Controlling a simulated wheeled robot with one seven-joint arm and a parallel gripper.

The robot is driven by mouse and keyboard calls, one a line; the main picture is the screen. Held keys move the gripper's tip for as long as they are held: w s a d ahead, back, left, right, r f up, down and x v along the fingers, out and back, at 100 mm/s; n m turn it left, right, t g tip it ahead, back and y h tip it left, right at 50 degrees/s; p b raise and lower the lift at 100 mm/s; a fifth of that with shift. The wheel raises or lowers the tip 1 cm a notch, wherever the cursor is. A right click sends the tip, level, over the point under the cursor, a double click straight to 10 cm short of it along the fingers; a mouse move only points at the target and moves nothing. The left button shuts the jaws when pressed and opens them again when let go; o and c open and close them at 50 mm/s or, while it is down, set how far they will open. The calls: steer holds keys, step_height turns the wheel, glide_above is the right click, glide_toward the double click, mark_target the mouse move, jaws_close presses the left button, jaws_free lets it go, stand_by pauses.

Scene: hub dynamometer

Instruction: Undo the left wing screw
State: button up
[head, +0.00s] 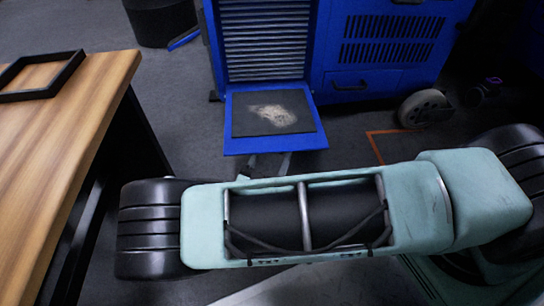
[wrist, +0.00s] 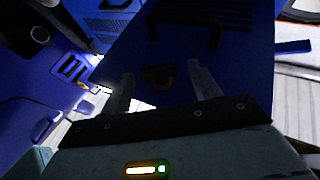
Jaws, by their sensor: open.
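No wing screw can be made out for certain in either view. In the wrist view, a small dark piece with a reddish-brown round part (wrist: 165,82) shows against a dark blue panel (wrist: 115,50), between my fingers in the picture; I cannot tell what it is or how far off. My gripper (wrist: 160,70) is open, its two grey fingers apart with nothing seen held. In the head view my gripper is mostly hidden behind my arm, below a blue shelf (head: 232,142).
The blue cabinet (head: 345,80) has a louvred front (head: 263,40). A black mat (head: 250,122) with a pale patch lies on its shelf. A wooden table (head: 60,130) with a black frame (head: 72,66) stands at left. A wheel (head: 425,108) sits at right. Grey floor is open between.

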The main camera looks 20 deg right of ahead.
steer(key=c, duration=1)
steer(key=shift+m+g+h, duration=0.3)
steer(key=shift+w+a+f+m+g+h, duration=0.1)
steer(key=shift+w+m+g+h, duration=0.2)
steer(key=shift+m+g+h, duration=1.95)
steer(key=shift+w+a+r+m+g+y, duration=0.1)
steer(key=shift+w+m+g+y, duration=0.65)
steer(key=shift+g, duration=3.35)
steer(key=shift+s+a+f+m+g+h, duration=0.1)
steer(key=shift+m+g+h, duration=1.1)
steer(key=shift+m+g, duration=1.4)
steer(key=shift+n+g, duration=0.5)
steer(key=shift+g, duration=0.25)
steer(key=o, duration=1)
steer(key=shift+n+t, duration=0.4)
steer(key=shift+t, duration=0.2)
